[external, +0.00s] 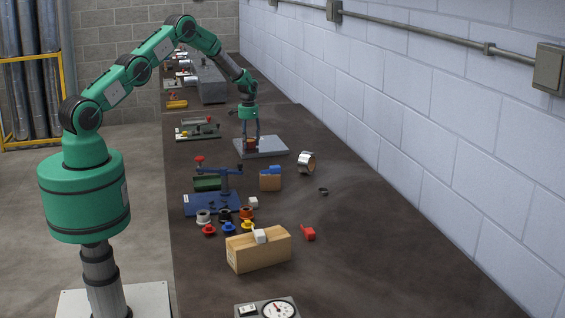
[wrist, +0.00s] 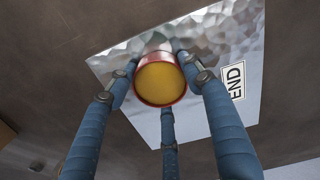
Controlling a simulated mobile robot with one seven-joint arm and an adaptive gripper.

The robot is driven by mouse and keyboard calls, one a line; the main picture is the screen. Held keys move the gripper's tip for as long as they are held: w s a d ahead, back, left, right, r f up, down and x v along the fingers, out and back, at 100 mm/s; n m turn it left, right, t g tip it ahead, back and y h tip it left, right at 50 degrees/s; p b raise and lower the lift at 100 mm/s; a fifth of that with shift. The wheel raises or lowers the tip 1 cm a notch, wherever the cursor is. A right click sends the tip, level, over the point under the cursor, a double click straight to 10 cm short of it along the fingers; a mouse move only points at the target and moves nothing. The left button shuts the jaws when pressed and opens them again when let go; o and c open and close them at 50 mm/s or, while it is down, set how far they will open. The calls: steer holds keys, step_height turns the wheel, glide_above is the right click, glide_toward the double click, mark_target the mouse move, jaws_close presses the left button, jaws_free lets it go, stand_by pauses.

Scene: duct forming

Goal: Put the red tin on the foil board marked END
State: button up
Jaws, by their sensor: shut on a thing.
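The red tin (wrist: 160,82) shows in the wrist view with a red rim and an orange-yellow top. My gripper (wrist: 160,85) has three blue fingers shut around its sides. The foil board (wrist: 120,65) lies beneath it, a dimpled silvery sheet with a white END label (wrist: 234,80) at the right. In the external view my gripper (external: 250,141) points down over the foil board (external: 275,146), with the tin (external: 251,146) between its fingers. The tin is over the board's left part; I cannot tell whether it touches the surface.
A silver tape roll (external: 306,162) and a wooden block with a blue piece (external: 270,182) stand nearer the camera. A blue stand (external: 212,203), several spools (external: 228,227) and a larger wooden block (external: 258,252) are further forward. A tool tray (external: 198,132) lies left of the board.

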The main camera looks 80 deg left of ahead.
steer(key=shift+f, duration=0.15)
steer(key=o, duration=1.4)
steer(key=shift+c, duration=0.2)
step_height(320, 180, up, 12)
stand_by(0.5)
steer(key=shift+r, duration=0.2)
